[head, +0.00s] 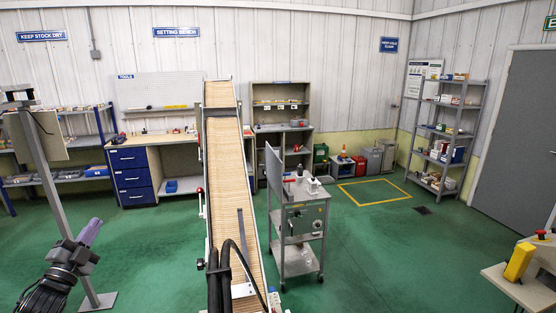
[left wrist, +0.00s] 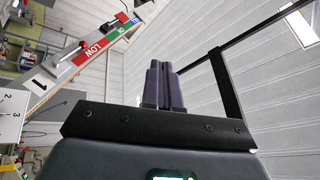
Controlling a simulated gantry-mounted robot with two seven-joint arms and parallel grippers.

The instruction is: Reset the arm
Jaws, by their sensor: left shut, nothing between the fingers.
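My left gripper (head: 92,230) is at the lower left of the head view, raised above the green floor, with its purple fingers pointing up and to the right. In the left wrist view the two purple fingers (left wrist: 164,86) lie side by side, shut, with nothing between them. It is left of the conveyor and apart from it. My right gripper is in neither view.
A long conveyor (head: 227,170) with slatted sticks runs down the middle. A grey metal post (head: 55,190) stands close to my left gripper. A wheeled cart (head: 300,225) is right of the conveyor. Open green floor (head: 390,255) lies further right.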

